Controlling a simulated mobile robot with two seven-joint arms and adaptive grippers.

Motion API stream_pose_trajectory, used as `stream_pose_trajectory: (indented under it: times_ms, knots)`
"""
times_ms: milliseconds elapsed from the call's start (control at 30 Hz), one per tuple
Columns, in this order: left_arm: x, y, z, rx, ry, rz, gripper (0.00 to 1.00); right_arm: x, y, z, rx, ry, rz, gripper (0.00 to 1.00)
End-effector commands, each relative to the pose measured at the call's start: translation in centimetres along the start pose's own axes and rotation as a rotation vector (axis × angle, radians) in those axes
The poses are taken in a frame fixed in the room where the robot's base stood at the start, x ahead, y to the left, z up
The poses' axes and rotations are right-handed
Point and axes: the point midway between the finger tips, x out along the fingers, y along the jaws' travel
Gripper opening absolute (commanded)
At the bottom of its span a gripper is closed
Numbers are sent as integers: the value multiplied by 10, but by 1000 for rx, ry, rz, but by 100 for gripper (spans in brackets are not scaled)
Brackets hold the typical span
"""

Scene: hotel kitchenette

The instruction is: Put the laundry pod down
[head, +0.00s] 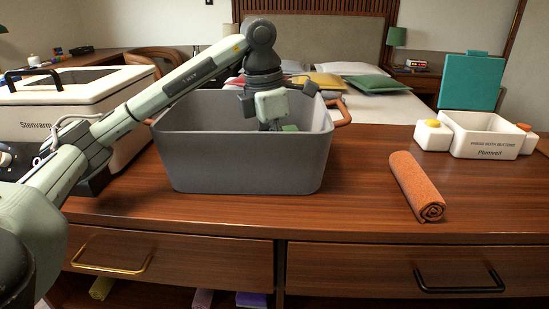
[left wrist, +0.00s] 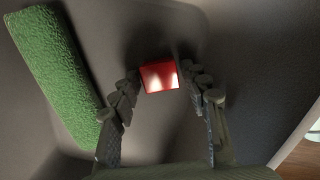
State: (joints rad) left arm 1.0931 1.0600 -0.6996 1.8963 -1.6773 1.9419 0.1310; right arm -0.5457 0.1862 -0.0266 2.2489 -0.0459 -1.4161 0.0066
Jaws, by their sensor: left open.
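The laundry pod (left wrist: 159,76) is a small glossy red block. In the left wrist view it lies inside the grey bin (head: 240,155), at the tips of my left gripper's fingers. My left gripper (left wrist: 160,90) is open, with one finger on each side of the pod and a gap visible beside them. In the head view my left gripper (head: 276,124) points down into the bin, its fingertips partly hidden by the front wall. The pod is hidden there. My right gripper is not in view.
A green rolled towel (left wrist: 62,75) lies in the bin beside the left gripper. An orange rolled towel (head: 415,185) lies right of the bin. A white Plumved box (head: 485,148) with an open teal lid stands at right, a Stenvarm appliance (head: 40,120) at left.

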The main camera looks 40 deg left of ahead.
Motion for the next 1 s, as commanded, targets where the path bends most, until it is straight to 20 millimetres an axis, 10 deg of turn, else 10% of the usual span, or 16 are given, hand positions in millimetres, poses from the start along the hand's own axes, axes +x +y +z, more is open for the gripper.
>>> stream_pose_trajectory:
  times_ms: [333,600,1000]
  knots:
    - [-48,1,2,0,-6,5,46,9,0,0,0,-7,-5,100]
    - [-104,1,1,-1,-3,3,46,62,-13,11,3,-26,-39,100]
    - [-123,0,0,-1,0,-1,46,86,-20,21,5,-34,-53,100]
